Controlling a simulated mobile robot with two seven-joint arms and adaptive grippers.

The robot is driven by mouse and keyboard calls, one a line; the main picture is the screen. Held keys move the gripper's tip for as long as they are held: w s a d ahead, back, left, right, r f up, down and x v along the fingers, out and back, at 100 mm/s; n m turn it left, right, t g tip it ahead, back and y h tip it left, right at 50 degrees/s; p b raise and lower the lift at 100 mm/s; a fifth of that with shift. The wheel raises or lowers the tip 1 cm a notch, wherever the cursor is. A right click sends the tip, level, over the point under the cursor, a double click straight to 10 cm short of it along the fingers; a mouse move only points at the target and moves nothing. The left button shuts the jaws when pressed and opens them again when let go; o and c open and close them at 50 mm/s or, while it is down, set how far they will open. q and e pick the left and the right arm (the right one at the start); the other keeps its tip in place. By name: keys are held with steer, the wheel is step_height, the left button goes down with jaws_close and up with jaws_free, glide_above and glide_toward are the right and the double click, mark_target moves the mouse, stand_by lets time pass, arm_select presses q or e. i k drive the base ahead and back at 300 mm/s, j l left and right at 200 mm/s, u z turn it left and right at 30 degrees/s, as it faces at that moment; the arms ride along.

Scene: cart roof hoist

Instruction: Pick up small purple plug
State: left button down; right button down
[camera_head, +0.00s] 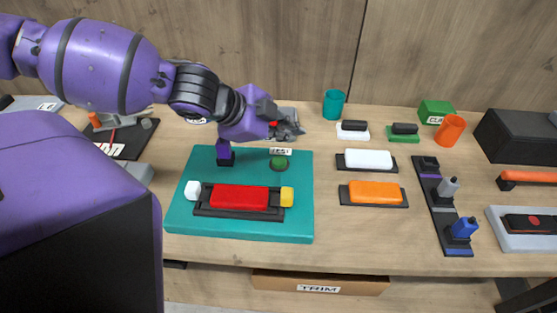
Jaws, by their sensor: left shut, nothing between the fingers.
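A small purple plug (223,150) stands upright in a dark socket near the back left of the teal board (300,222). My purple left arm reaches in from the left above the board. My left gripper (291,128) is shut and empty, to the right of the plug and apart from it, near the board's back edge. The arm passes just above the plug and may hide its top. My right gripper is not in view.
The board also bears a red block (239,197) in a dark holder, a white piece (192,190), a yellow piece (287,197) and a green button (279,163). A dark rack (443,217) with grey and blue plugs stands right. A teal cup (334,104) stands behind.

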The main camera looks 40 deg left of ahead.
mark_target(224, 151)
steer(key=u, duration=1.5)
